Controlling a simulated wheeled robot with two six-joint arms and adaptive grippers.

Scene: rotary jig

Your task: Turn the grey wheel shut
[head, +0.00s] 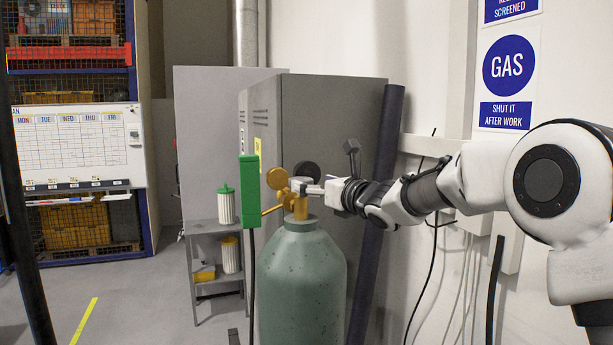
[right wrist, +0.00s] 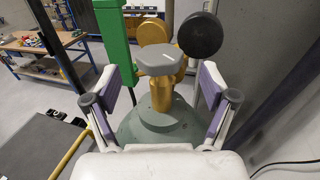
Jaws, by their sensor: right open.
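The grey wheel (right wrist: 160,62) sits on top of the brass valve (right wrist: 162,97) of a green gas cylinder (head: 300,275). In the right wrist view it has a lobed rim and a pale line on its top. My right gripper (right wrist: 160,78) is open, with one purple-and-white finger on each side of the wheel and a visible gap at both sides. In the head view my right gripper (head: 312,188) reaches the valve from the right and partly hides the wheel. My left gripper is out of view.
A brass gauge (head: 276,178) and a black round part (right wrist: 200,35) stand close behind the wheel. A green upright box (head: 250,190) is left of the valve. A grey cabinet (head: 340,120) and a dark pole (head: 378,200) stand behind the cylinder.

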